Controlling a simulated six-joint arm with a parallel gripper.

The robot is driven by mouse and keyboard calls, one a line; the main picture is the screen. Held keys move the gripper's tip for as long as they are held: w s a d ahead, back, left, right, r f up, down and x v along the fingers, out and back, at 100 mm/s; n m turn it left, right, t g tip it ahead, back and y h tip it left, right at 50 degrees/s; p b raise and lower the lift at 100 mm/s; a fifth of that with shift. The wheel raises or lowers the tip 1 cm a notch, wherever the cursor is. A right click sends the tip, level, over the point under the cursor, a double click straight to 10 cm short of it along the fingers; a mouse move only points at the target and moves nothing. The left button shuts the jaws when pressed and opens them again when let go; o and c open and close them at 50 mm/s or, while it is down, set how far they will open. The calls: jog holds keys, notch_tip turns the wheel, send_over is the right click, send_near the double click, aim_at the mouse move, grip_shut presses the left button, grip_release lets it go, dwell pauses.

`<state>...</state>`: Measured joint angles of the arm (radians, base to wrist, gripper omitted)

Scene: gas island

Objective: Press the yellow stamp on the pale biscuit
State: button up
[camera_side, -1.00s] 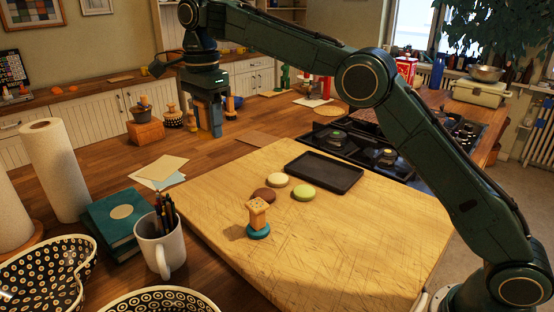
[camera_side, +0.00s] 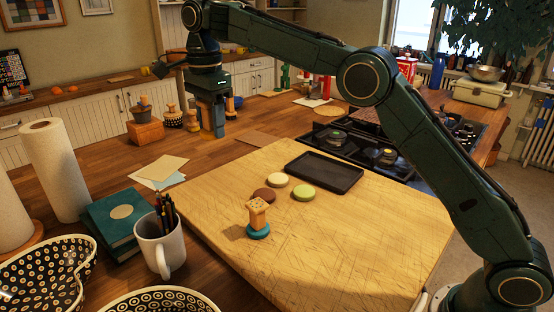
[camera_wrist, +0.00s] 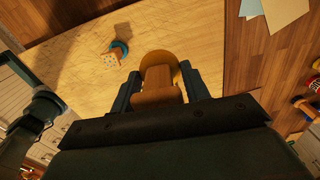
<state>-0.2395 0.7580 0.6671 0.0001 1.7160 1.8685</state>
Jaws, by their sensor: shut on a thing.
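The pale biscuit (camera_side: 277,180) lies flat on the wooden board, with a brown biscuit (camera_side: 264,195) and a green biscuit (camera_side: 304,193) beside it. My gripper (camera_side: 212,120) is raised at the back left, well away from the biscuits. In the wrist view my gripper (camera_wrist: 160,75) is shut on the wooden handle of the yellow stamp (camera_wrist: 158,57), whose round yellow base shows past the fingertips.
A teal stamp (camera_side: 258,231) with a wooden handle stands on the board (camera_side: 340,240), in front of the biscuits. A dark tray (camera_side: 345,184) lies behind them. A white mug of pencils (camera_side: 160,250) and a teal book (camera_side: 112,232) stand left of the board.

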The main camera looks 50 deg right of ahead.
jog(key=d+f+m, duration=0.3)
jog(key=d+f, duration=0.3)
jog(key=d, duration=0.3)
jog(key=m, duration=0.2)
send_over(279, 177)
notch_tip(279, 177, down, 6)
jog(key=shift+r, duration=0.1)
jog(key=shift+f, duration=2.4)
jog(key=shift+f, duration=0.9)
jog(key=shift+r, duration=0.15)
dwell(0.3)
notch_tip(279, 177, up, 7)
dwell(0.9)
